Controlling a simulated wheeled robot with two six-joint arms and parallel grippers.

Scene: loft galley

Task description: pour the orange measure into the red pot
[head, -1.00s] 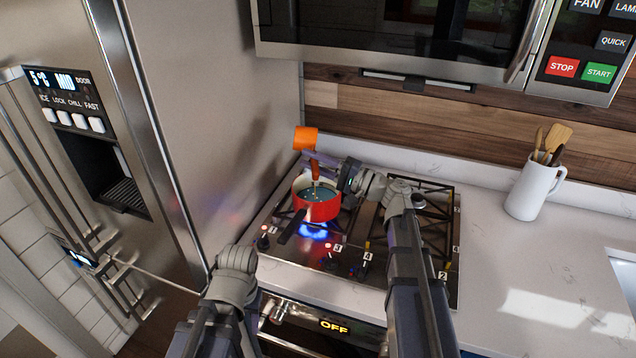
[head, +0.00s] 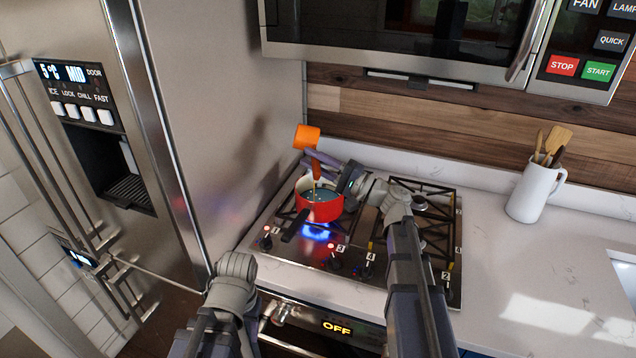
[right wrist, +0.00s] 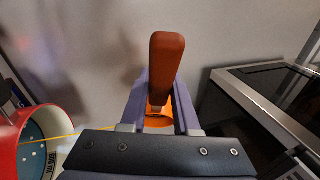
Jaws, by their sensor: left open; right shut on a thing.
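The orange measure (head: 307,137) is tipped above the back left of the red pot (head: 320,207). My right gripper (head: 316,163) is shut on its handle, which stands up brown-orange in the right wrist view (right wrist: 165,65). A thin yellow stream runs down into the pot; it also shows in the right wrist view (right wrist: 62,136). The pot is upright on the lit front left burner, with teal contents and its dark handle toward me. The pot also shows at the left in the right wrist view (right wrist: 12,132). My left arm is low at the front; its jaws are hidden.
Blue flame (head: 317,232) burns under the pot on the gas hob (head: 292,262). The steel fridge (head: 215,110) stands close on the left, and the microwave (head: 400,45) hangs above. A white utensil jug (head: 530,195) stands on the right counter, with clear room around it.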

